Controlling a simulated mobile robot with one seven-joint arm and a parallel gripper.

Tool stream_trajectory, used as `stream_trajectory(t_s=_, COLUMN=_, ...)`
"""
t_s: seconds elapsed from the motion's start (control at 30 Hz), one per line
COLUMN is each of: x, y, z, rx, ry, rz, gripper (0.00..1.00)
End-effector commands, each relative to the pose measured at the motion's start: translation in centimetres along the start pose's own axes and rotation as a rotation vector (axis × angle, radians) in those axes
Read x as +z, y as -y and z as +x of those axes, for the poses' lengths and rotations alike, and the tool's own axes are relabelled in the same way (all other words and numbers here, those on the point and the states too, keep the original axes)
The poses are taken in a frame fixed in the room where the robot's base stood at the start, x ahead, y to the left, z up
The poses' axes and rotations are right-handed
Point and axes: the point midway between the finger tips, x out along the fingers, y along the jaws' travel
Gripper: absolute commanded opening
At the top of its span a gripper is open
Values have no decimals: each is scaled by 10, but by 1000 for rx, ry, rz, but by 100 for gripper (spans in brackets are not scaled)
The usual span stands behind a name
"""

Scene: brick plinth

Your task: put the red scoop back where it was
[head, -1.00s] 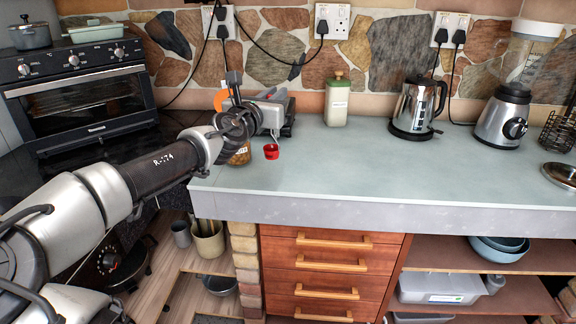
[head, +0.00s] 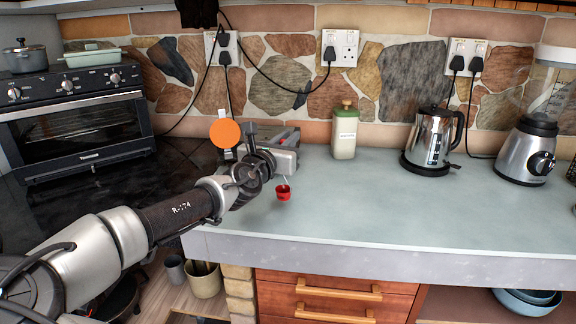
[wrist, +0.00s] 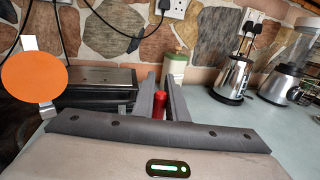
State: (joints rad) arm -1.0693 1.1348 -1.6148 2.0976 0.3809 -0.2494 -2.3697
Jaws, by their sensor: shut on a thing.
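The red scoop (head: 283,192) shows in the head view at the left end of the counter, just beyond the end of my arm. My gripper (wrist: 162,92) is shut on it; in the wrist view the scoop's red part (wrist: 159,106) shows between the two dark fingers. A pale handle rises from the red cup in the head view. Whether the cup touches the counter cannot be told. My arm hides part of the counter's left end.
A green-lidded container (head: 344,134), kettle (head: 431,140) and blender (head: 527,150) line the back. The black oven (head: 75,125) is at left. The counter (head: 390,205) is clear at centre front.

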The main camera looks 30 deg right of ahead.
Motion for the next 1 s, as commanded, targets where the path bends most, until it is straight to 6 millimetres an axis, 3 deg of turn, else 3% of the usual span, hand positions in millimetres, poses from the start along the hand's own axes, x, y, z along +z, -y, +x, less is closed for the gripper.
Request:
stream_trajectory(t_s=0.3, x=-39, y=0, z=0, rx=0, ry=1, rz=0, gripper=0)
stream_trajectory(t_s=0.7, x=-44, y=0, z=0, rx=0, ry=1, rz=0, gripper=0)
stream_trajectory(t_s=0.73, x=-43, y=0, z=0, rx=0, ry=1, rz=2, gripper=17)
stream_trajectory(t_s=0.8, x=-43, y=0, z=0, rx=0, ry=1, rz=2, gripper=29)
stream_trajectory(t_s=1.0, x=-43, y=0, z=0, rx=0, ry=1, rz=2, gripper=31)
